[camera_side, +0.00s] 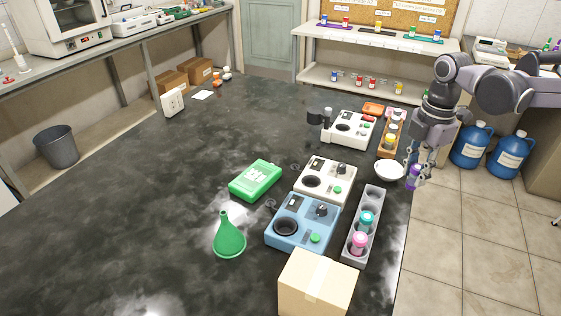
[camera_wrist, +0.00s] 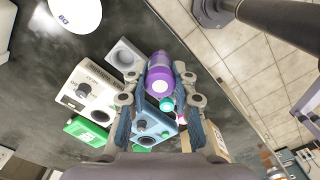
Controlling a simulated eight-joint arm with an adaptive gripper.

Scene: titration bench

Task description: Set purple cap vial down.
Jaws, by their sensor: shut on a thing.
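The purple cap vial (camera_wrist: 159,75) is held between the fingers of my gripper (camera_wrist: 158,100) in the wrist view. In the side view my gripper (camera_side: 415,178) is at the table's right edge, shut on the purple vial (camera_side: 414,171), close to the right of a white bowl (camera_side: 389,171). A grey rack (camera_side: 374,203) stands to the left of and nearer than the gripper. It holds a teal-capped vial (camera_side: 366,219) and a pink-capped vial (camera_side: 359,242) in its nearer slots. Its far slot looks empty.
A blue device (camera_side: 298,236) and a white device (camera_side: 325,180) stand left of the rack. A cardboard box (camera_side: 316,284) is at its near end. An orange rack with bottles (camera_side: 387,140) stands behind the bowl. Blue jugs (camera_side: 471,144) are on the floor.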

